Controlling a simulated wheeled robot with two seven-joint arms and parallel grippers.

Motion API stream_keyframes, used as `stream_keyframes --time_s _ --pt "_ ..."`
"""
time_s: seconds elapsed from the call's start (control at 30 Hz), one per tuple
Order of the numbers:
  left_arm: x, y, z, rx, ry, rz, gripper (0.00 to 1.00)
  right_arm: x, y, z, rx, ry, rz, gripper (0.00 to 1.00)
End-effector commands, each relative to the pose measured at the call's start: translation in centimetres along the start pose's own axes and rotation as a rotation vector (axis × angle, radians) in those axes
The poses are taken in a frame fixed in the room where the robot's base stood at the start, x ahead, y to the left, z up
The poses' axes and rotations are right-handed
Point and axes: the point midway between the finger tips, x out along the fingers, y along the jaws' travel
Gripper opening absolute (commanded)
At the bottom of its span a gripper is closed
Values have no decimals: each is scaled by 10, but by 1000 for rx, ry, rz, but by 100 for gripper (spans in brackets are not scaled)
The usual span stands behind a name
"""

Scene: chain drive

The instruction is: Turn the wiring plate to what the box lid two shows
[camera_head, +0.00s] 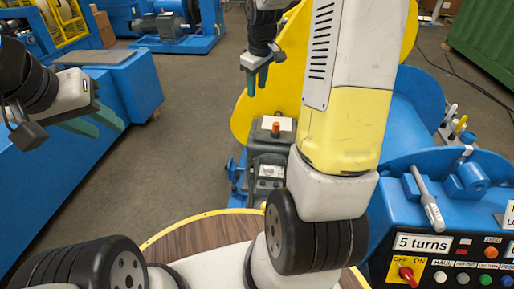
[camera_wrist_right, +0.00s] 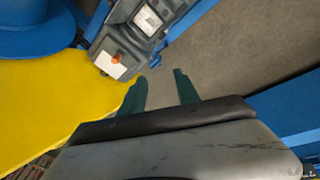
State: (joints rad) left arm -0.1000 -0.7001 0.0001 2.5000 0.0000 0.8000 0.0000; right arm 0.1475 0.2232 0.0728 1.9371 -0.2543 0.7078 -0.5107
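A grey motor (camera_head: 268,152) stands on the floor near the middle of the head view. On top of it is a white square (camera_head: 284,122) with a small orange-red piece (camera_head: 276,128), perhaps the wiring plate; any markings are too small to read. A pale label (camera_head: 271,171) is on its side, possibly a box lid; I cannot tell. The right wrist view shows the white square (camera_wrist_right: 107,68) and orange piece (camera_wrist_right: 118,57) just beyond my right gripper (camera_wrist_right: 162,90), which is open and empty. My left gripper (camera_head: 97,122) is open and empty at the left, far from the motor.
A yellow disc (camera_head: 245,110) stands behind the motor. A blue control panel (camera_head: 470,225) with a "5 turns" sign (camera_head: 422,243) and a red switch (camera_head: 406,272) is at right. A blue bench (camera_head: 60,150) is at left. Floor between bench and motor is clear.

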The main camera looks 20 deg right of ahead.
Motion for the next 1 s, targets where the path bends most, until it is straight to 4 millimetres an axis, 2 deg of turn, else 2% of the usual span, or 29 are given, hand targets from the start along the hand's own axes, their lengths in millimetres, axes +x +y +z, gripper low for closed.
stream_keyframes --time_s 0.03,0.17,0.3,0.5,0.6,0.7,0.8,1.0 --pt "0 0 0 0 0 0 36 27 10 -2 -32 -25 -13 38" --pt "0 0 0 0 0 0 36 90 34 -6 -134 -69 -36 38" --pt "0 0 0 0 0 0 36 164 53 -1 -238 -109 -72 38" --pt "0 0 0 0 0 0 36 276 64 23 -379 -149 -136 38" --pt "0 0 0 0 0 0 36 324 62 39 -438 -160 -167 38" --pt "0 0 0 0 0 0 36 361 58 53 -484 -165 -191 38" --pt "0 0 0 0 0 0 36 386 54 63 -516 -168 -208 38" --pt "0 0 0 0 0 0 36 410 50 72 -538 -170 -221 38"
